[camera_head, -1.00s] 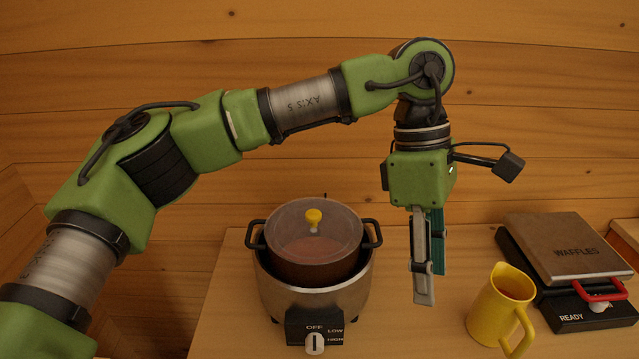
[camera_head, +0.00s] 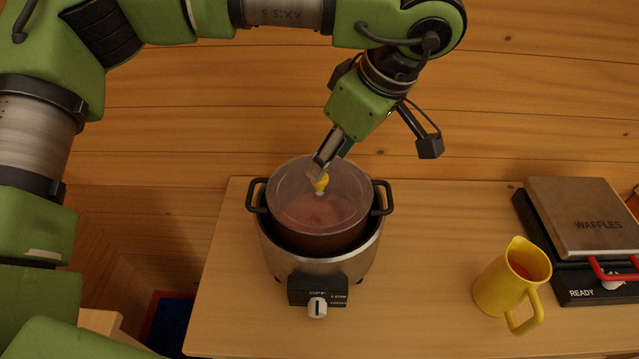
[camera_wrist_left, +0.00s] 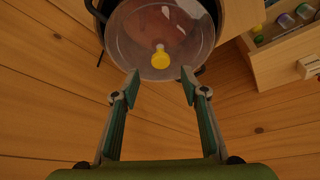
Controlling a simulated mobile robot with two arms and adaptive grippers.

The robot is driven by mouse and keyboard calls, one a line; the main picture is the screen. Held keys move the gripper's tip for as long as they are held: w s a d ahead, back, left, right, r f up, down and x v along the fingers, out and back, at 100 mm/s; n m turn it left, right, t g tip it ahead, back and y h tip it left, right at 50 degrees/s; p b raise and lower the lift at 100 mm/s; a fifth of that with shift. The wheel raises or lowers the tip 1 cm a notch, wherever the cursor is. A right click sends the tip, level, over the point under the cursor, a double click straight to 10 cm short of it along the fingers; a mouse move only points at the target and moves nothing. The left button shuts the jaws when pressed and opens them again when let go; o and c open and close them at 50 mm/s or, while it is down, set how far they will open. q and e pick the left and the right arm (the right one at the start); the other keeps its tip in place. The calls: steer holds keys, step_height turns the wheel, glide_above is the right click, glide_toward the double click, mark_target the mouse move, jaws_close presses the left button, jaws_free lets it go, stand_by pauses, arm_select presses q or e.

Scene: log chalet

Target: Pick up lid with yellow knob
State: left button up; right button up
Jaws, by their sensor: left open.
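The clear lid (camera_head: 290,206) with its yellow knob (camera_head: 320,182) rests on the dark pot inside the slow cooker (camera_head: 325,270). The lid (camera_wrist_left: 125,40) and knob (camera_wrist_left: 160,57) also show in the left wrist view. My left gripper (camera_head: 317,170) is tilted down over the lid, its fingertips close to the knob. In the wrist view my left gripper (camera_wrist_left: 160,86) has its fingers spread, with nothing between them, and the knob lies just beyond the tips, centred between them. Whether a fingertip touches the knob cannot be told. My right gripper is not in view.
A yellow pitcher (camera_head: 500,285) and a waffle maker (camera_head: 585,220) stand to the right on the wooden table (camera_head: 430,245). The table between cooker and pitcher is clear. An open drawer (camera_wrist_left: 285,50) holding small items shows in the wrist view. A log wall is behind.

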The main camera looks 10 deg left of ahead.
mark_target(320, 185)
arm_select(q)
steer(key=p+x, duration=0.2)
steer(key=x, duration=0.2)
steer(key=shift+a+f+p, duration=0.15)
steer(key=shift+f+p, duration=0.2)
steer(key=shift+p, duration=0.05)
steer(key=shift+f, duration=0.2)
jaws_close()
